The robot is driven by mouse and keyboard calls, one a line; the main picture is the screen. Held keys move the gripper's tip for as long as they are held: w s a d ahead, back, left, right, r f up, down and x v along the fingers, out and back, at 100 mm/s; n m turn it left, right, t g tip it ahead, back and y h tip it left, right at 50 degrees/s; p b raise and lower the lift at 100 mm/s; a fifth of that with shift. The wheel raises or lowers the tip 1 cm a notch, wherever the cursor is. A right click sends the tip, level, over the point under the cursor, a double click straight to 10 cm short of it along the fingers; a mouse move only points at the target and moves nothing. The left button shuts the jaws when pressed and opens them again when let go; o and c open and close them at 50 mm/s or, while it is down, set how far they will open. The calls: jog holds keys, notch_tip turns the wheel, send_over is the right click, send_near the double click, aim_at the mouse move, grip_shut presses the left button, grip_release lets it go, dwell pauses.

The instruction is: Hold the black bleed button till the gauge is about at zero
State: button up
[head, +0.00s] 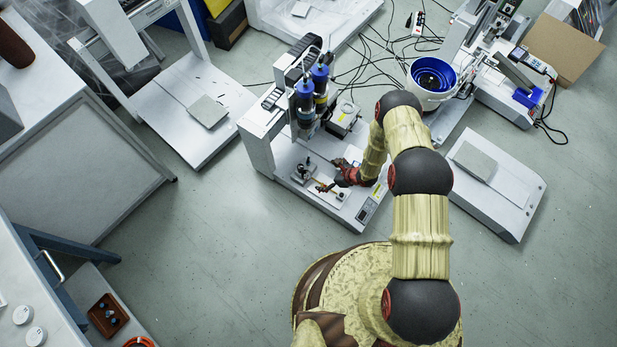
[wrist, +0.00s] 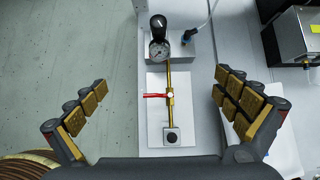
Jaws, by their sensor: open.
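In the wrist view, the black bleed button (wrist: 171,138) sits on a small grey block (wrist: 171,133) at the near end of a brass pipe (wrist: 170,78). A red-handled valve (wrist: 156,95) sits midway on the pipe. My gripper (wrist: 160,84) is open and empty, with its fingers spread to either side of the pipe. In the head view, my gripper (head: 342,174) is over the fixture plate, and the button cannot be made out.
A black knob (wrist: 158,22) stands beside the gauge, with a hose fitting (wrist: 188,36) to its right. Blue screwdriver units (head: 312,90) hang on the gantry behind my gripper. Open floor lies to the left.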

jog(key=b+x, duration=0.2)
jog(key=x, duration=0.3)
jog(key=shift+w+a+f+b, duration=0.1)
jog(key=shift+a+f+b, duration=0.2)
jog(key=shift+b, duration=0.1)
jog(key=p+v, duration=0.6)
jog(key=v, duration=0.4)
jog(key=shift+d, duration=0.1)
